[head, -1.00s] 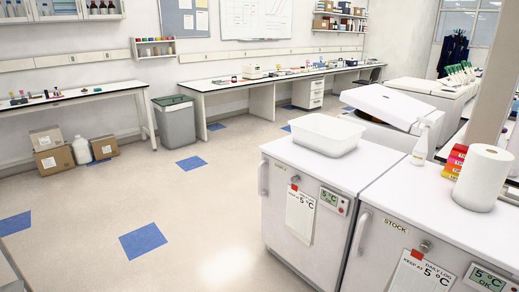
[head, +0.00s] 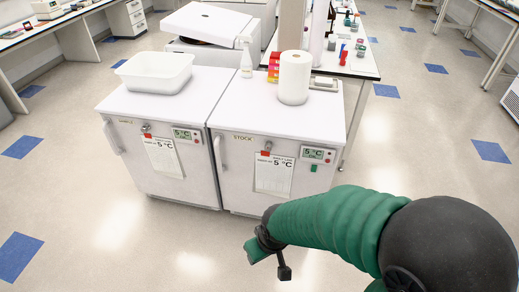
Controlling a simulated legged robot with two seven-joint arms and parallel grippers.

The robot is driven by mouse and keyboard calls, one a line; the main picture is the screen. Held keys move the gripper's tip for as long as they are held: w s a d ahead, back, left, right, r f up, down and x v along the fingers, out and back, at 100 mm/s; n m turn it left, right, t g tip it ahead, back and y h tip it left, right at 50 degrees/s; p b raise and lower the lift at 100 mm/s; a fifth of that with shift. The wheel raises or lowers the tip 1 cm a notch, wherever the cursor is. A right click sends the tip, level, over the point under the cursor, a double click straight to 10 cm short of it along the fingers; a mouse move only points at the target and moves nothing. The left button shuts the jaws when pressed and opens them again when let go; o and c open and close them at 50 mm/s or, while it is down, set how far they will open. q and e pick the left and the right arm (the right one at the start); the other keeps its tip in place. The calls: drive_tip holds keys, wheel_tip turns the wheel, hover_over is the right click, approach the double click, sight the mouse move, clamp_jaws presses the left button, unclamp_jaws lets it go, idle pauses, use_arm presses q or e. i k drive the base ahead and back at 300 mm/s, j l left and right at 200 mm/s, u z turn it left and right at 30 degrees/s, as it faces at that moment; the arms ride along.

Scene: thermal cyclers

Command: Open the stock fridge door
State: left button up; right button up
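The stock fridge (head: 230,180) is the right one of two white under-counter fridges, marked STOCK on its front. Its door is shut. A pale upright handle (head: 219,152) runs along the left edge of the door. A sheet reading 5 °C (head: 273,175) hangs on the door, beside a green display (head: 313,154). My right arm, green and black, comes in from the lower right. My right gripper (head: 270,253) is in front of and below the fridge front, apart from the handle. Its fingers are too unclear to tell open from shut. My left gripper is out of view.
The other fridge (head: 140,180) adjoins on the left, with a white tub (head: 155,72) on top. A paper roll (head: 294,78) and coloured boxes (head: 274,67) stand on the stock fridge. The floor in front is clear.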

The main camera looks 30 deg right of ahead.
sight(251, 181)
drive_tip(key=z, duration=1.1)
drive_tip(key=i+j+u, duration=0.55)
drive_tip(key=i+u, duration=0.3)
drive_tip(key=k, duration=0.05)
